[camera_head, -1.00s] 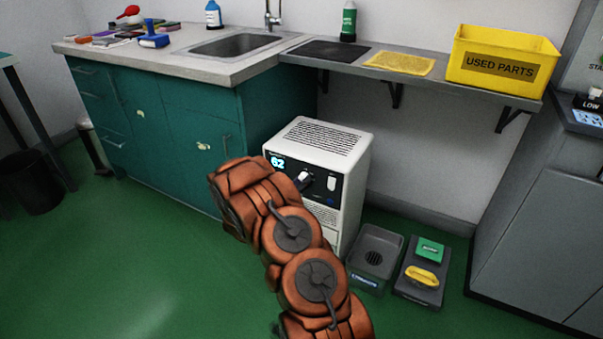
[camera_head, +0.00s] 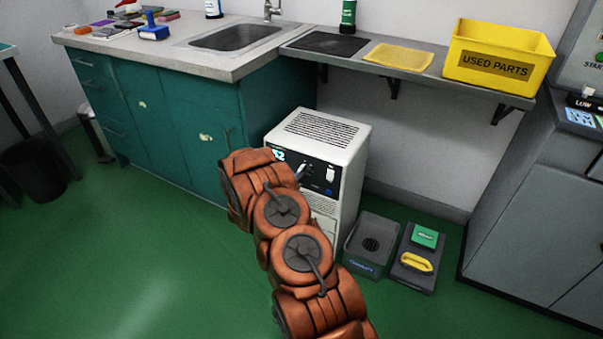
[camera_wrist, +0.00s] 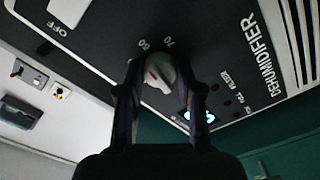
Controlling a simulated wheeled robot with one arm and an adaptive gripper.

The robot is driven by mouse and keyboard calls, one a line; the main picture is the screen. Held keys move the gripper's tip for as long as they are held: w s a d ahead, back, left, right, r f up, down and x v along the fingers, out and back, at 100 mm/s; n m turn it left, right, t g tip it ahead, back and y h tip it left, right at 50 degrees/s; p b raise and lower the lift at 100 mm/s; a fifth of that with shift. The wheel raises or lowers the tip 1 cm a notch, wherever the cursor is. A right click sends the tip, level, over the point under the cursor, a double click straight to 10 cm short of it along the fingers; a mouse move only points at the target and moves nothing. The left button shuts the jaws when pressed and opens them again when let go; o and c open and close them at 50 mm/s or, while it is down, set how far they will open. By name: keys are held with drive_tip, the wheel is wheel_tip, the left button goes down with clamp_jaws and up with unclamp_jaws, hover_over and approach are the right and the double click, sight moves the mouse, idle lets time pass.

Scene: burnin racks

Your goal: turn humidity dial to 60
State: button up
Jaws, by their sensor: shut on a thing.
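The white dehumidifier (camera_head: 345,140) stands on the floor beside the teal cabinet, its dark control panel (camera_head: 318,176) facing me. My gripper (camera_wrist: 161,70) is shut on the dial, one finger on each side. Which number the dial points to is unclear. The lit display (camera_wrist: 197,115) is blurred here; in the head view it is partly hidden by my arm.
A grey tray (camera_head: 358,264) and a dark tray holding green and yellow items (camera_head: 402,279) lie on the floor right of the machine. A shelf (camera_head: 480,88) with a yellow bin (camera_head: 470,80) hangs above. Green floor (camera_head: 120,270) is clear at left.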

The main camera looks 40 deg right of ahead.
drive_tip(key=o, duration=1.2)
drive_tip(key=shift+c, duration=0.2)
drive_tip(key=v, duration=1.2)
drive_tip(key=shift+w, duration=0.1)
